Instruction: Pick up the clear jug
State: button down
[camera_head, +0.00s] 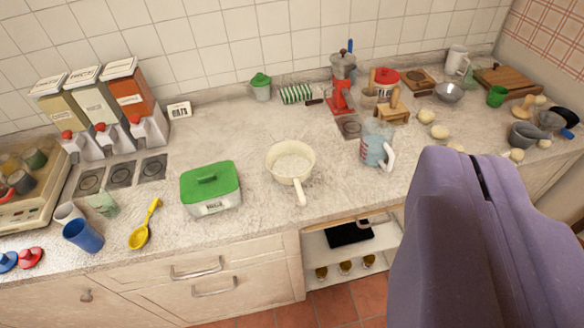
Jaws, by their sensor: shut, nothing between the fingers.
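The clear jug (376,143) stands upright on the worktop, right of the middle of the view. It is see-through and bluish, with red markings on its side and a white handle at its lower right. My gripper (474,165) is the large purple shape at the right, close to the camera. Its fingers are together with only a thin dark seam between them, and nothing shows in them. In the picture its tip is below and right of the jug, apart from it.
A cream pan (291,160) and a green-lidded box (209,187) stand left of the jug. A red grinder (341,86) and a wooden stand (392,108) are behind it. Pale balls (439,131) and bowls lie to the right. The worktop's front edge is near the jug.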

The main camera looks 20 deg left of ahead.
aim_at(377, 135)
jog(key=i+u, duration=0.15)
jog(key=i, duration=0.55)
jog(key=i+l+u, duration=0.2)
jog(key=i, duration=0.5)
